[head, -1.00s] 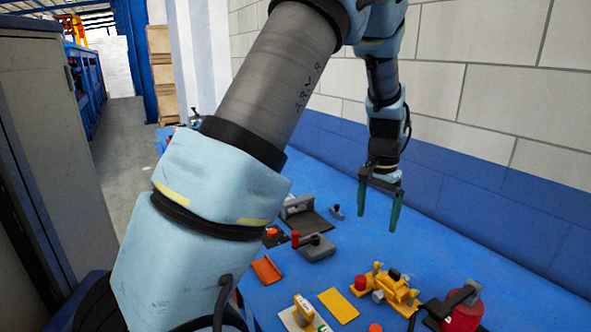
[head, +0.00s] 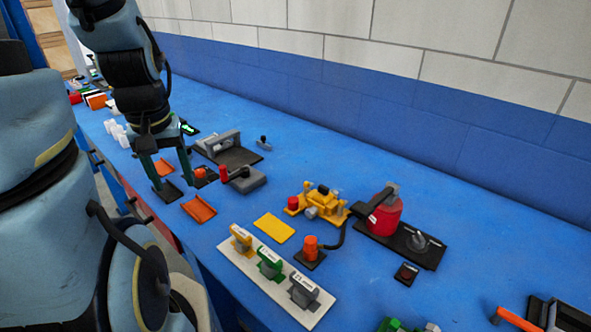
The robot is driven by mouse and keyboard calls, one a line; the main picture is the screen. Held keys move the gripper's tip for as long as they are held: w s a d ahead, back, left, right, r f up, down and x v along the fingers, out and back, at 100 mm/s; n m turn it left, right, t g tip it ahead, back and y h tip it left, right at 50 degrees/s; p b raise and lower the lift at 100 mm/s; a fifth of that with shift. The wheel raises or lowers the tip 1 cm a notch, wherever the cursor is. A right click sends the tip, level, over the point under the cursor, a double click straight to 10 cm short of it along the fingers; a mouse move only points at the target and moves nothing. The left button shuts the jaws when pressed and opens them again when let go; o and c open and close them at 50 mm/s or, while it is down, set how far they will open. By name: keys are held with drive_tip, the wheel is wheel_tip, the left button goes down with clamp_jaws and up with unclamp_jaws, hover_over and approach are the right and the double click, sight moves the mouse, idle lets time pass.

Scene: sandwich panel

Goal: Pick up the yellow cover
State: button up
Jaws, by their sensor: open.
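A flat yellow plate (head: 274,228), the likeliest yellow cover, lies on the blue table in the head view, right of and nearer than my gripper. The yellow plate is fully visible and apart from my gripper.
A white board (head: 240,270) with yellow, green and grey pieces lies just in front of the plate. A yellow machine (head: 318,200), an orange knob (head: 310,245) and a red canister (head: 385,217) stand to its right. A grey lever block (head: 243,180) is behind. Blue table is clear toward the wall.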

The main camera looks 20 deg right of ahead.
drive_tip(key=w+d+f, duration=0.1)
drive_tip(key=d, duration=0.2)
drive_tip(key=w+d+n+b, duration=0.1)
drive_tip(key=w+d, duration=0.1)
drive_tip(key=d, duration=0.1)
drive_tip(key=w+d+f+n, duration=0.1)
drive_tip(key=w+d, duration=0.1)
drive_tip(key=d, duration=0.1)
drive_tip(key=shift+w+d+f+g+b, duration=0.1)
drive_tip(key=shift+d+f+g+b, duration=0.2)
drive_tip(key=shift+d+f+b, duration=0.1)
drive_tip(key=shift+c, duration=0.2)
drive_tip(key=n+t+y+b, duration=0.2)
drive_tip(key=n+t+b, duration=0.1)
drive_tip(key=n, duration=0.2)
approach(325, 187)
drive_tip(key=p+x, duration=0.1)
drive_tip(key=x, duration=0.2)
drive_tip(key=shift+a+f, duration=0.1)
drive_tip(key=shift+f, duration=0.35)
drive_tip(key=shift+p+x, duration=1.4)
drive_tip(key=shift+x, duration=1.25)
drive_tip(key=shift+w, duration=0.1)
drive_tip(key=shift+c, duration=0.2)
drive_tip(key=shift+a+r, duration=0.1)
clamp_jaws()
